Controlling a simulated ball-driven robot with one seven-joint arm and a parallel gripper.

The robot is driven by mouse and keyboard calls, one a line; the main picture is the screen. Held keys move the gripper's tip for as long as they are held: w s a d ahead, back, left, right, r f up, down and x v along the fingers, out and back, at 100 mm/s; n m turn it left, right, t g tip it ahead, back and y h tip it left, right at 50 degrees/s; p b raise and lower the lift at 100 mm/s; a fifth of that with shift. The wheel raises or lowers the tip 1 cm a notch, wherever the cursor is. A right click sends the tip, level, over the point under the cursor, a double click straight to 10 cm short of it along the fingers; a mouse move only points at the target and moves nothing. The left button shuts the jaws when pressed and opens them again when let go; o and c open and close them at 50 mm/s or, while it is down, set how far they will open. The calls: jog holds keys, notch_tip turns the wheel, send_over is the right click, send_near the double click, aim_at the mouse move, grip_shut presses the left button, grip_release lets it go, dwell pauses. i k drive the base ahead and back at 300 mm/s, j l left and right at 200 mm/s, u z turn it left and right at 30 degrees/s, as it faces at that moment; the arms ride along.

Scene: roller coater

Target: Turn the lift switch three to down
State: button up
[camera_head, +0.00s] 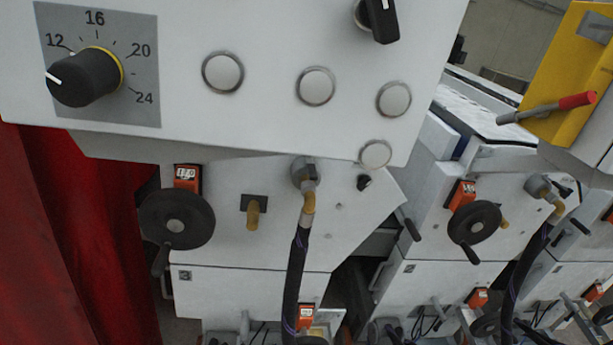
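A black rotary switch (384,16) with a white pointer line sits at the top edge of the white control panel (280,25). Its upper part is cut off, and no label on it is readable, so I cannot tell whether it is lift switch three. A black dial knob (84,77) with a yellow ring and a scale from 12 to 24 is at the panel's left; its white mark points left, below 12. Several round pale buttons (316,85) lie between and below them. My gripper is not in view.
Below the panel are white machine units with a black handwheel (177,220), a second handwheel (473,223) and a dark hose (295,265). A red curtain-like surface (65,230) fills the lower left. A yellow part with a red-tipped lever (550,108) is at right.

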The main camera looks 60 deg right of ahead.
aim_at(364, 181)
jog(key=z, duration=1.7)
jog(key=i+l, duration=0.2)
jog(key=i, duration=0.15)
jog(key=u, duration=0.05)
